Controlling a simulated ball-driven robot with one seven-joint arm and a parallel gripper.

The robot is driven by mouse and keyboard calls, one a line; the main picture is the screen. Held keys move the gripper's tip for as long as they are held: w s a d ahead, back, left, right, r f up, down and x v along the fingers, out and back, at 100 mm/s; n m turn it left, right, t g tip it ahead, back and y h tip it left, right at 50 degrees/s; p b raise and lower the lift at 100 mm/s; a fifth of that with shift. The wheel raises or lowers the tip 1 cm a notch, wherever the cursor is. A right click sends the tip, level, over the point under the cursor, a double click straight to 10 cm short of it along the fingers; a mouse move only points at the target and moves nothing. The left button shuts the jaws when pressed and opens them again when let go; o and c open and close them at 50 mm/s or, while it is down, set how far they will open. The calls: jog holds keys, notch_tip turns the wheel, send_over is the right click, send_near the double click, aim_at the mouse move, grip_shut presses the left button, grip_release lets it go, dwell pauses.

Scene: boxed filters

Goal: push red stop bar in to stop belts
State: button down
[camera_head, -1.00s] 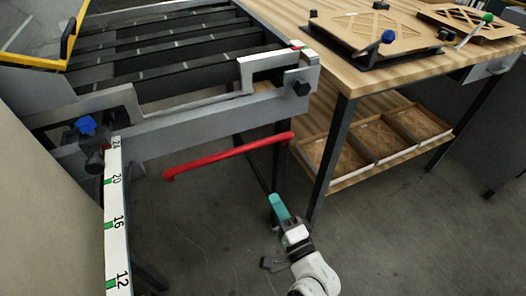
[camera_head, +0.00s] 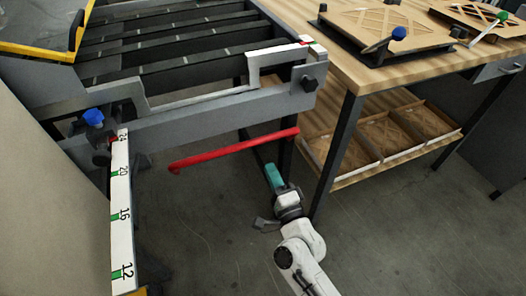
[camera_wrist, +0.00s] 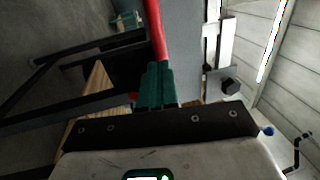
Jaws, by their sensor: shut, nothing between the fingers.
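The red stop bar (camera_head: 232,150) runs below the front edge of the grey belt frame in the head view, its right end near the wooden table's leg. It also shows in the wrist view (camera_wrist: 155,28), running up from directly beyond my fingers. My gripper (camera_head: 273,174) has teal fingers, shut and empty, just below the bar's right part in the head view. In the wrist view the green fingers (camera_wrist: 158,84) overlap the bar's near end. I cannot tell whether they touch it.
The belt frame (camera_head: 200,119) stands above the bar. A wooden table (camera_head: 350,78) with a dark leg (camera_head: 336,150) is close to the right of my gripper. Its lower shelf holds cardboard boxes (camera_head: 383,135). A white scale (camera_head: 121,215) stands at left. Floor below the bar is clear.

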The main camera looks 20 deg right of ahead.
jog(key=w+r, duration=0.1)
jog(key=w, duration=0.5)
jog(key=shift+w+r, duration=0.15)
jog(key=shift+w, duration=0.15)
